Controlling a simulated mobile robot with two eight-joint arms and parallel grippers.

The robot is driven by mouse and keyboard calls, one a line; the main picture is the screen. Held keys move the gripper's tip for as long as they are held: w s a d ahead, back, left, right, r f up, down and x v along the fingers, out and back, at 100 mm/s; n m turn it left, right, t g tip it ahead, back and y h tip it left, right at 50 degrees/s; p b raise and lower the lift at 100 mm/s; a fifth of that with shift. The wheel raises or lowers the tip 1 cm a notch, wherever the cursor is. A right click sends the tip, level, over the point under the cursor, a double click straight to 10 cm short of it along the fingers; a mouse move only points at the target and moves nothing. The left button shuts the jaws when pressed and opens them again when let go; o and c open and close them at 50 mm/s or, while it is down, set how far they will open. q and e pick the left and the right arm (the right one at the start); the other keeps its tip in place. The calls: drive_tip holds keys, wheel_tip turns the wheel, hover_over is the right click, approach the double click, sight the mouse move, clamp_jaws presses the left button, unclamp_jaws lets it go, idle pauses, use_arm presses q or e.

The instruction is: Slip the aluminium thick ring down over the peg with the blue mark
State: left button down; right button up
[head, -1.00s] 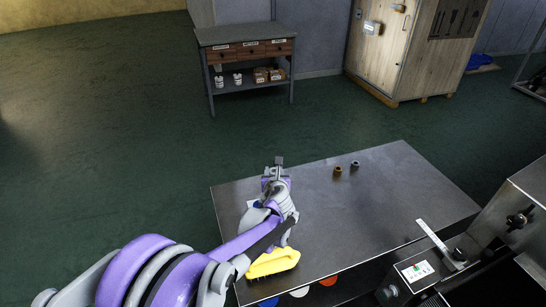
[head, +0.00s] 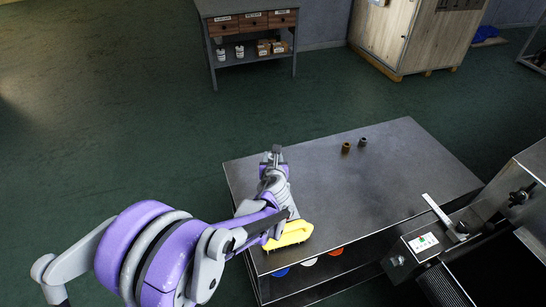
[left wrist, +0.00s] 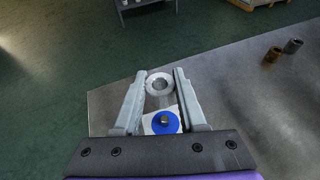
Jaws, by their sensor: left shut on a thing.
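My left gripper (head: 272,152) is over the left end of the steel table (head: 380,165). In the left wrist view its two fingers (left wrist: 162,72) are shut on a pale grey metal ring (left wrist: 159,84), held at the fingertips with its hole showing. Below the ring in that picture, a blue round mark (left wrist: 157,129) on a white patch lies between the fingers, with a short metal peg (left wrist: 164,120) at its middle. The ring appears beside the peg, not around it. In the head view my arm hides the mark and peg. My right gripper is not in view.
A yellow brush (head: 290,234) lies at the table's near edge, close to my left arm. A brown bushing (head: 346,147) and a grey bushing (head: 363,141) stand toward the back. Blue, white and red discs show under the near edge. The table's middle is clear.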

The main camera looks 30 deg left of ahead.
use_arm(q)
drive_tip(key=shift+f+b, duration=2.3)
drive_tip(key=shift+f, duration=0.65)
drive_tip(key=shift+f+b, duration=0.75)
drive_tip(key=shift+b, duration=0.15)
drive_tip(key=shift+c, duration=2)
unclamp_jaws()
drive_tip(key=p+v, duration=0.1)
drive_tip(key=v, duration=0.9)
drive_tip(key=shift+s+d+r, duration=0.1)
drive_tip(key=shift+s+d, duration=0.05)
drive_tip(key=shift+s, duration=0.25)
